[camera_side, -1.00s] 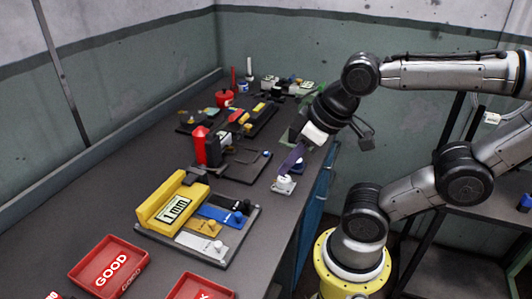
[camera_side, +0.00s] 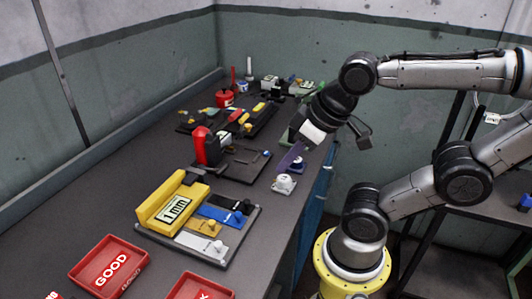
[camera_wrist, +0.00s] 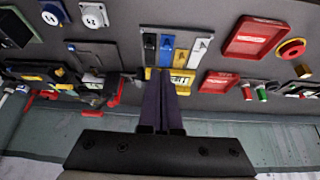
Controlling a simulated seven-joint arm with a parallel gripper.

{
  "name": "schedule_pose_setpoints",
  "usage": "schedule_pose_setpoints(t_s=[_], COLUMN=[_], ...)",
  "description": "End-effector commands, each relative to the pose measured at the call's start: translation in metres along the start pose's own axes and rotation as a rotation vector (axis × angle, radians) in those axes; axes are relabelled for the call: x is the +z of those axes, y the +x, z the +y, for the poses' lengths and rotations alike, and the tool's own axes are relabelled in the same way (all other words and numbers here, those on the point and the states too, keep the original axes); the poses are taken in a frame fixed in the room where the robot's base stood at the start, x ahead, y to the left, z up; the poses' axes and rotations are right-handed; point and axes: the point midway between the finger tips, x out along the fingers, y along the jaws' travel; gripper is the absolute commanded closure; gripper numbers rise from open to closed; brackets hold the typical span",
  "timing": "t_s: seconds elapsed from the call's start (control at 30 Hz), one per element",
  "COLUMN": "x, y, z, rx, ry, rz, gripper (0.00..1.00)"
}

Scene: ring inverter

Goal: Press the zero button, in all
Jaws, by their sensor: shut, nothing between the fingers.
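A yellow gauge (camera_side: 170,205) with a "1 mm" display stands on a dark base on the bench in the side view. Beside its display are blue, black and white blocks with small knobs (camera_side: 217,245). The gauge also shows in the wrist view (camera_wrist: 182,77), beyond my fingertips. No label marking a zero button can be read.
A red-topped device (camera_side: 205,148) on a dark plate stands behind the gauge. Red trays, one marked GOOD (camera_side: 108,266), lie at the front. Several tools and containers crowd the back of the bench. Bare bench (camera_side: 115,215) lies left of the gauge.

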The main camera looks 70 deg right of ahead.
Motion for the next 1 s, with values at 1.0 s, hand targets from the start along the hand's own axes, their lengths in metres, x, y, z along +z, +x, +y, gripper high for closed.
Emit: schedule_pose_setpoints(t_s=[1.0], x=[-0.115], y=[0.126], z=[0.260], rx=[0.211], ry=[0.980], rz=[0.408], gripper=[1.00])
